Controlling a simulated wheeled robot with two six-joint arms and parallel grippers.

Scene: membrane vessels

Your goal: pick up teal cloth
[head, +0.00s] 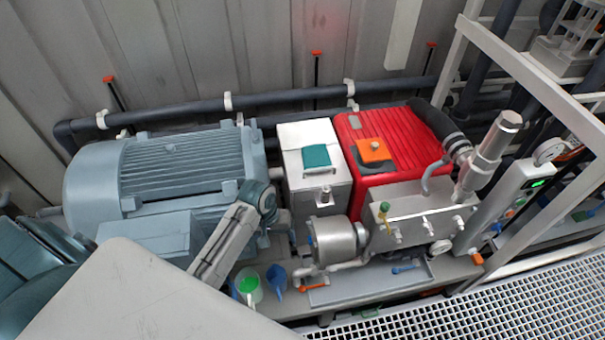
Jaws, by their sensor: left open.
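The teal cloth (316,156) lies flat on top of a white box (323,182), between the grey motor and the red housing. Its upper face is uncovered. My left arm comes in from the lower left, and my left gripper (263,200) is in front of the motor's right end, to the left of and lower in the picture than the cloth. It is open and apart from the cloth. Its fingers are small and hard to make out. My right gripper is not in view.
The ribbed grey motor (180,165) stands left. An orange block (373,150) sits on the red housing (410,140). A cylindrical vessel (337,240), a green-filled beaker (248,286), a blue funnel (277,279) and a tray (370,287) are in front. A pipe (270,98) runs behind.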

